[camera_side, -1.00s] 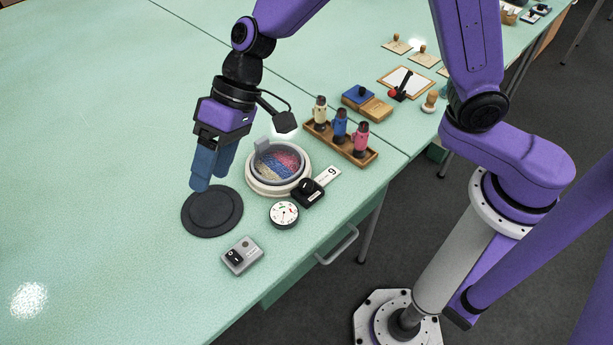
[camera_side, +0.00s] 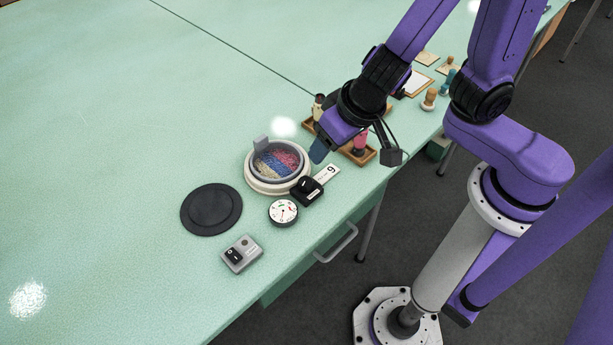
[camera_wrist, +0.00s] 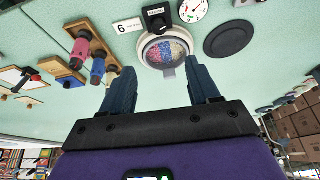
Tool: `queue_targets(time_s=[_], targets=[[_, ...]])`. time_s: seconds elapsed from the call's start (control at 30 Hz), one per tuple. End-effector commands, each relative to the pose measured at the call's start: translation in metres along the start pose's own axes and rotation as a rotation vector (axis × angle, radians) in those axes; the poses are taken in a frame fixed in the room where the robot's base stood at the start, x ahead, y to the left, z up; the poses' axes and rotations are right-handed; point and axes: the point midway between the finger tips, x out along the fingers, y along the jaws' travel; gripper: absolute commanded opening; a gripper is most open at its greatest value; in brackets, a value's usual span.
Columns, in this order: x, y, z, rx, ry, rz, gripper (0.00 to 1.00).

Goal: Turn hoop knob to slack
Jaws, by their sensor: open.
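The black hoop knob (camera_side: 304,185) sits on a small black block at the front right of the round hoop (camera_side: 251,182), beside the number card. A pale mark shows on the knob, but its exact setting is too small to read. The hoop has a pale rim and holds pink, blue and cream tufting. My gripper (camera_side: 318,153) is open and empty, above and to the right of the hoop, near the bottle rack. In the wrist view, the fingers (camera_wrist: 161,67) stand apart with the hoop (camera_wrist: 145,52) between and beyond them and the knob (camera_wrist: 157,16) farther off.
A white-faced dial (camera_side: 283,212), a grey switch box (camera_side: 242,255) and a black disc (camera_side: 211,209) lie near the hoop. A number card (camera_side: 327,174) adjoins the knob. The wooden rack (camera_side: 361,159) with bottles is partly hidden by my gripper. The table's left is clear.

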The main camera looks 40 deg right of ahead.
Motion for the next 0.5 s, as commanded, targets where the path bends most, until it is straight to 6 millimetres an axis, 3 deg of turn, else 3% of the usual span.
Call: queue_targets(time_s=[0.5], targets=[[0.042,0.001,-0.001,0.001,0.003,0.006,0.61]])
